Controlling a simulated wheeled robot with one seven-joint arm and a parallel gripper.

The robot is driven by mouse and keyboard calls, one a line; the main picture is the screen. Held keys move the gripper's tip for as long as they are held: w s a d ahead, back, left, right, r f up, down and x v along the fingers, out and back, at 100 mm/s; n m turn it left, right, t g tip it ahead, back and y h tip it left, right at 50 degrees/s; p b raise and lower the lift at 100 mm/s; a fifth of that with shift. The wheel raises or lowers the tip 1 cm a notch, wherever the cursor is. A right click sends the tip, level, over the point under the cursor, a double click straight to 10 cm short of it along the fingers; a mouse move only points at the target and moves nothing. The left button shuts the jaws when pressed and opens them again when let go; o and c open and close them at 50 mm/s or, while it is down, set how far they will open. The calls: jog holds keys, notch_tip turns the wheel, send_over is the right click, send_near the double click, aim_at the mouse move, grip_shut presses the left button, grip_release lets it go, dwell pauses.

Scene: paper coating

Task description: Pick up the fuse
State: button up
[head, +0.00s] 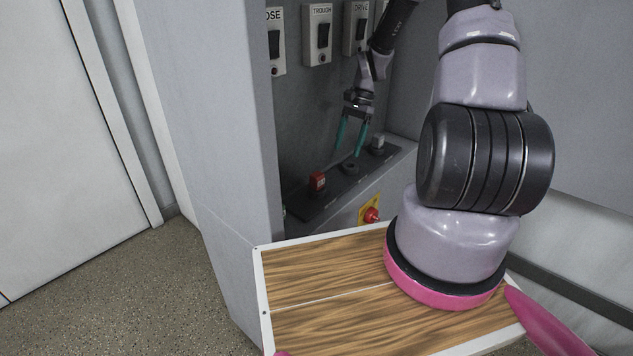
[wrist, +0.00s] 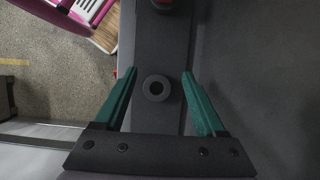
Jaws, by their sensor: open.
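My gripper (head: 347,150) is open and empty, its two teal fingers pointing down over a dark strip on the ledge. I cannot tell for sure which of these is the fuse.
Switch boxes, one labelled TROUGH (head: 318,34), hang on the panel above the strip. A red button on a yellow plate (head: 370,214) is on the ledge's front. A grey cabinet side (head: 215,150) stands left. A wood-patterned tray (head: 330,284) lies in front.

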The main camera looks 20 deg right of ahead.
send_near(318, 174)
jog(key=x, duration=0.3)
jog(key=w+x, duration=0.1)
jog(key=x, duration=0.1)
jog(key=shift+s+d+f, duration=0.1)
jog(key=shift+d+f, duration=0.25)
jog(key=shift+f, duration=0.05)
jog(key=f, duration=0.1)
jog(key=s+a+f, duration=0.1)
jog(key=a+f, duration=0.1)
jog(key=shift+s+a+f, duration=0.1)
jog(key=shift+s+f, duration=0.15)
jog(key=shift+f, duration=0.05)
jog(key=shift+s+a+f, duration=0.1)
jog(key=shift+a+f, duration=0.05)
jog(key=shift+f, duration=0.35)
grip_shut()
